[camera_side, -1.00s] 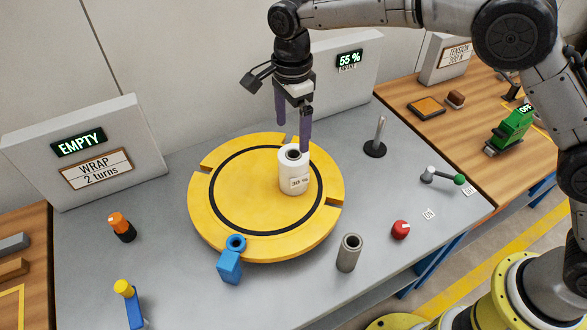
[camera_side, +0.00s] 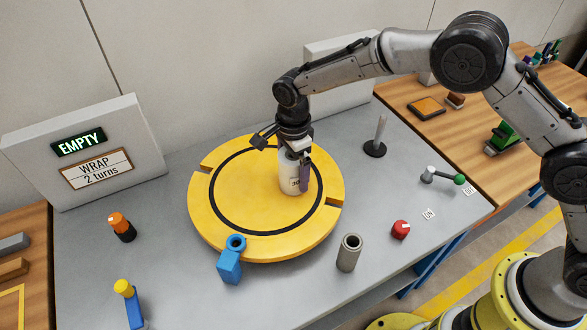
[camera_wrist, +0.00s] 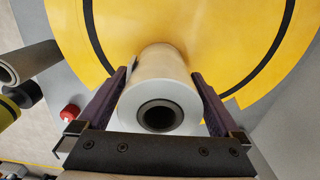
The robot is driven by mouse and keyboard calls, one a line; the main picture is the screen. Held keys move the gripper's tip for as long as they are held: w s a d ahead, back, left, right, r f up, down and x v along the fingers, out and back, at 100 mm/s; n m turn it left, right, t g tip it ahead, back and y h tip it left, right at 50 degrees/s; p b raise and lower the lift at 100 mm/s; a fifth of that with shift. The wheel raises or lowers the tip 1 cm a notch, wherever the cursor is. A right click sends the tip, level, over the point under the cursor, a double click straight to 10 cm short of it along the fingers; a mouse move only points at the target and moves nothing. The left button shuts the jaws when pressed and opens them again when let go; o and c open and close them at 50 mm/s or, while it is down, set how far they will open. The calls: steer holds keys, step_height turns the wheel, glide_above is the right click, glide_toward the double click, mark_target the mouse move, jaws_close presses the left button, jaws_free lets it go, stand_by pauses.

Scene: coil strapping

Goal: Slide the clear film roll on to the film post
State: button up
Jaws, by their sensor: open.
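A pale roll with a dark hollow core and a label, apparently the clear film roll (camera_side: 289,182), stands upright on the yellow turntable (camera_side: 222,190). In the wrist view the roll (camera_wrist: 168,101) lies between the two purple fingers of my gripper (camera_wrist: 161,78). In the side view my gripper (camera_side: 294,180) points down over the roll, one finger in front of it and the other hidden. The jaws are open, with small gaps beside the roll. A thin metal post on a black round base, apparently the film post (camera_side: 380,132), stands bare behind and right of the turntable.
The table between the turntable and post is clear.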

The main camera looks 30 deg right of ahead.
steer(key=shift+f, duration=0.6)
steer(key=shift+r, duration=0.1)
steer(key=c, duration=1.5)
steer(key=shift+r, duration=0.1)
steer(key=shift+r, duration=0.5)
step_height(320, 180, up, 2)
steer(key=shift+r, duration=0.25)
steer(key=s+d+r, duration=0.2)
steer(key=s+r, duration=0.1)
steer(key=s, duration=0.1)
steer(key=s+d+r, duration=0.2)
steer(key=s+r, duration=0.1)
steer(key=s, duration=0.1)
steer(key=s+d+r, duration=0.2)
steer(key=s+r, duration=0.1)
steer(key=s, duration=0.1)
steer(key=shift+s+d+r, duration=0.15)
steer(key=shift+s+d, duration=0.05)
